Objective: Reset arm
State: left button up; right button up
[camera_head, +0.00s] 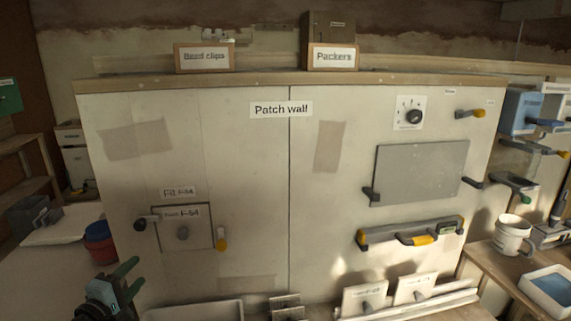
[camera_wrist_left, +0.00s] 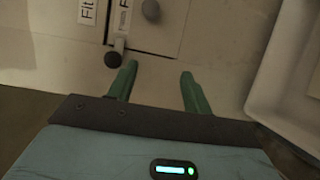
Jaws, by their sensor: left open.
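My left gripper (camera_head: 134,274) is at the lower left of the head view, in front of the patch wall (camera_head: 250,150). Its two green fingers are apart with nothing between them; they also show in the left wrist view (camera_wrist_left: 159,70). A small hatch panel (camera_head: 198,236) labelled F-54 is on the wall, up and to the right of the gripper. My right gripper is not visible.
A pale tray (camera_head: 205,311) is below the wall, beside the gripper. A red and blue tub (camera_head: 99,241) stands to its left. A grey board (camera_head: 420,172) and a level (camera_head: 410,232) are on the wall's right half. A mug (camera_head: 511,234) stands on the right bench.

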pick_arm(q)
jog(key=s+d+f+m+g, duration=0.2)
jog(key=s+d+f+m, duration=0.3)
jog(key=s+f, duration=0.4)
jog(key=s+d+f+m+g, duration=0.3)
jog(key=s+d+f+m, duration=0.4)
jog(key=f, duration=0.5)
jog(key=s+d+f+m+g, duration=0.1)
jog(key=s+d+f+m, duration=0.2)
jog(key=s, duration=0.6)
jog(key=s+d+f+m+g+y, duration=0.1)
jog(key=s+d+f+m, duration=0.2)
jog(key=s, duration=0.6)
jog(key=shift+s+f+g, duration=0.3)
jog(key=shift+f+g, duration=0.1)
